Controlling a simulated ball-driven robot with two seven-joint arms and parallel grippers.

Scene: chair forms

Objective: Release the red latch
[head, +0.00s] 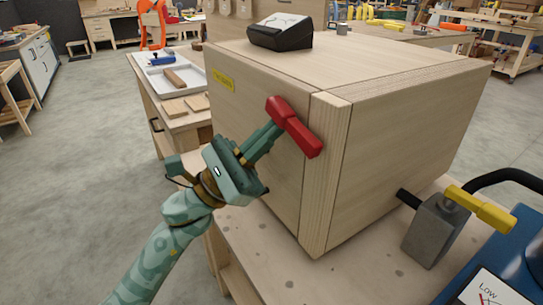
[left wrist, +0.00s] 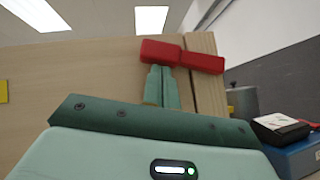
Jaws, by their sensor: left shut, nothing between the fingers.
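The red latch (head: 296,128) sits on the front of a light wooden box (head: 400,130). It lies across the seam between the door panel (head: 255,105) and the edge strip. In the left wrist view the latch (left wrist: 182,55) runs nearly level, with the seam behind it. My left gripper (head: 268,138) is shut and empty, its fingertips at the latch's underside. My right gripper is not in view.
A grey block with a yellow handle (head: 480,207) and a blue machine (head: 500,265) stand at the right. A black device (head: 281,33) rests on the box. A side bench (head: 150,90) holds a tray and wood pieces. The floor (head: 75,160) at the left is clear.

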